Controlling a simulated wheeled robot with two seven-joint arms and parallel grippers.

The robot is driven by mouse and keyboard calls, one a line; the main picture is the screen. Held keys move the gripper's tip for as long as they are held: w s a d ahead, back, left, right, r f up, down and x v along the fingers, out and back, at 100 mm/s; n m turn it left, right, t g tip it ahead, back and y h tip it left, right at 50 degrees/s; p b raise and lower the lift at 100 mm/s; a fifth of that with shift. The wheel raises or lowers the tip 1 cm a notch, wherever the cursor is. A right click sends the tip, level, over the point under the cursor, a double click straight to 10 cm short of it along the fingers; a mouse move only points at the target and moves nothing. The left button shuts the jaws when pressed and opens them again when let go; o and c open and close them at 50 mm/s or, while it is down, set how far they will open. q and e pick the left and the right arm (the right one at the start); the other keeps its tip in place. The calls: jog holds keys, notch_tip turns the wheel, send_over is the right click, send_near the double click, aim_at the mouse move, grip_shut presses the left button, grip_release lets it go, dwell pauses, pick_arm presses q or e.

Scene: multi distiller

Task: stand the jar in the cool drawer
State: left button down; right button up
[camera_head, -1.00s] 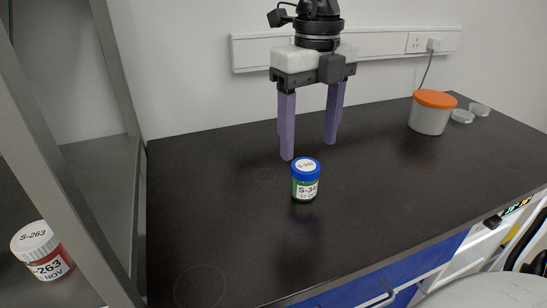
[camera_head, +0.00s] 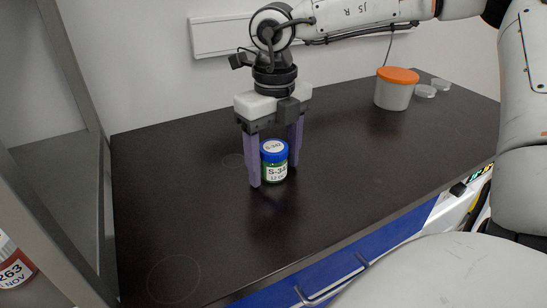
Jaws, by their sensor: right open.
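A small jar (camera_head: 274,162) with a blue lid, a green body and a white label reading S-34 and a further digit stands upright on the black bench top. My right gripper (camera_head: 274,172) points down with its two purple fingers on either side of the jar. It is open, and the jar stands between the fingers without being gripped. A blue drawer front (camera_head: 318,272) with a metal handle shows below the bench's front edge; I cannot tell if it is the cool drawer. My left gripper is out of view.
A white tub with an orange lid (camera_head: 394,90) and small clear dishes (camera_head: 425,91) stand at the back right. A second labelled jar (camera_head: 13,268) is at the lower left, behind a grey metal frame (camera_head: 62,125). The bench's left part is clear.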

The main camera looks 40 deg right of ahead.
jog(key=c, duration=1.3)
